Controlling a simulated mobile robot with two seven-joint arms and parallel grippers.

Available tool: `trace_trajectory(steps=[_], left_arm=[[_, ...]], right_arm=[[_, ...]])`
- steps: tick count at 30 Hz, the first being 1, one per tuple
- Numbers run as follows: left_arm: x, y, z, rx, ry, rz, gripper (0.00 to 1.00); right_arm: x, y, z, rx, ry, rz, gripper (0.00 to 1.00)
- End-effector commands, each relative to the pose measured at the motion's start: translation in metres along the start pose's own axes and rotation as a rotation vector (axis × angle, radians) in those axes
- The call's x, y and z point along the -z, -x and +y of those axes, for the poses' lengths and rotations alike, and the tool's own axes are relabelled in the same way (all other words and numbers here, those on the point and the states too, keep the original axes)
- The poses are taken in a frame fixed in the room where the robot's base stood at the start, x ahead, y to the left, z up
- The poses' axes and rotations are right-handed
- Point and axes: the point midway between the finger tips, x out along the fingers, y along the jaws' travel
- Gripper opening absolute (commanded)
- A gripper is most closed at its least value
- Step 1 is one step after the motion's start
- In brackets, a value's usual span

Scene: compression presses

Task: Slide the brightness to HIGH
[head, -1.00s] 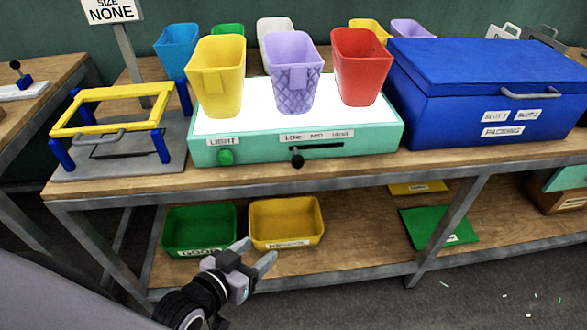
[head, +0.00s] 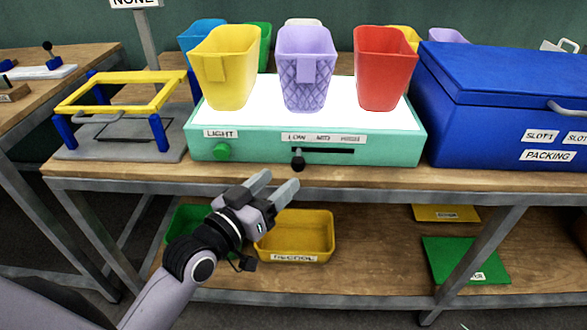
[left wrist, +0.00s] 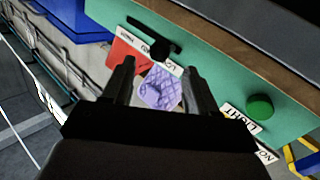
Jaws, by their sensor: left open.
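The brightness slider is a black knob (head: 298,160) at the left end of a dark slot (head: 325,151) on the front of the teal light box (head: 385,153). The label above it (head: 323,138) reads LOW, MID, HIGH from left to right, and the knob is under LOW. In the left wrist view the knob (left wrist: 160,48) shows beyond the fingertips. My left gripper (head: 278,184) is open and empty, a little below and in front of the knob, apart from it. It also shows in the left wrist view (left wrist: 158,75). My right gripper is not in view.
A green LIGHT button (head: 221,152) is left of the slider. Yellow (head: 226,75), purple (head: 305,80) and red (head: 384,75) bins stand on the lit top. A blue PACKING box (head: 480,110) stands right, a yellow frame (head: 120,90) left. Trays lie on the lower shelf.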

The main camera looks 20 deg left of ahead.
Motion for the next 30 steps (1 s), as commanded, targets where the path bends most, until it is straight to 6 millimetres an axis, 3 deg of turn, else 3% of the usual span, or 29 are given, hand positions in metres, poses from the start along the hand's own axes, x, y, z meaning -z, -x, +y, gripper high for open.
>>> trace_trajectory(steps=[12,25,30], left_arm=[[0.0,-0.052,0.0,0.0,0.0,0.001,0.58],[-0.001,-0.06,0.0,0.0,-0.001,-0.002,0.58],[-0.001,-0.06,0.0,0.0,-0.001,-0.002,0.03]], right_arm=[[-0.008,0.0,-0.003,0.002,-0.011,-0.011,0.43],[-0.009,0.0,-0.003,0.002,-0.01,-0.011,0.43],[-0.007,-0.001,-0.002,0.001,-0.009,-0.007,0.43]])
